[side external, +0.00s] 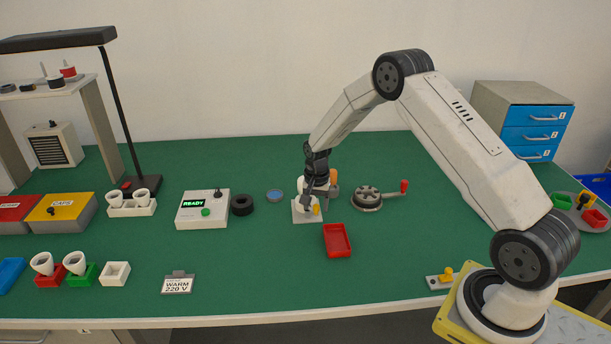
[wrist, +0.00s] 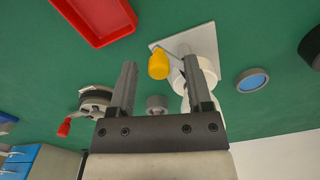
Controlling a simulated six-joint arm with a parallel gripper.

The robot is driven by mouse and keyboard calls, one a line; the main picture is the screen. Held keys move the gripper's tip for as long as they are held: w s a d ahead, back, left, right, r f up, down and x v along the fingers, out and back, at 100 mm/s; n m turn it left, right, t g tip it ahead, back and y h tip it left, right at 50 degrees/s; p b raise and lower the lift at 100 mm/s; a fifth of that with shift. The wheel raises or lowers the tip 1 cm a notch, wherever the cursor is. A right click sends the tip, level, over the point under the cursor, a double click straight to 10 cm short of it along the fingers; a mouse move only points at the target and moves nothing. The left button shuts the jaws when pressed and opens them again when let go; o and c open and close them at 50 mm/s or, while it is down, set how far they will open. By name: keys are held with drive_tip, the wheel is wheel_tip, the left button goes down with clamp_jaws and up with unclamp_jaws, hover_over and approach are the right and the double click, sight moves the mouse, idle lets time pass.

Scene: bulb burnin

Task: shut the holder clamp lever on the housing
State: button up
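The holder stands on a pale square plate (side external: 298,216) near the middle of the table. Its white round housing (wrist: 208,72) shows in the wrist view, partly hidden by my right finger. The clamp lever has a yellow knob (side external: 316,209), also seen in the wrist view (wrist: 158,66), over the plate's edge beside the housing. My gripper (side external: 311,201) points down close above the holder. In the wrist view my gripper (wrist: 159,78) has its fingers well apart, with the yellow knob showing in the gap near the fingertips. I cannot tell whether a finger touches the lever or housing.
A red tray (side external: 337,241) lies just in front of the holder. A round device with a red-handled crank (side external: 368,197) stands to the right. A blue-topped disc (side external: 274,195), a black ring (side external: 242,205) and the READY box (side external: 203,209) are to the left.

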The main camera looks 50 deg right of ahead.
drive_tip(key=shift+r, duration=3.95)
drive_tip(key=shift+s+a+r, duration=0.2)
drive_tip(key=shift+a, duration=0.1)
drive_tip(key=s+a+r+n+t, duration=0.1)
drive_tip(key=s+a+r+n, duration=0.2)
drive_tip(key=s+a+n, duration=0.3)
drive_tip(key=s+a+r+n+t, duration=0.1)
drive_tip(key=s+a+r+n, duration=0.2)
drive_tip(key=s, duration=1.1)
drive_tip(key=a+n, duration=0.3)
drive_tip(key=a, duration=0.3)
drive_tip(key=shift+s+t, duration=0.3)
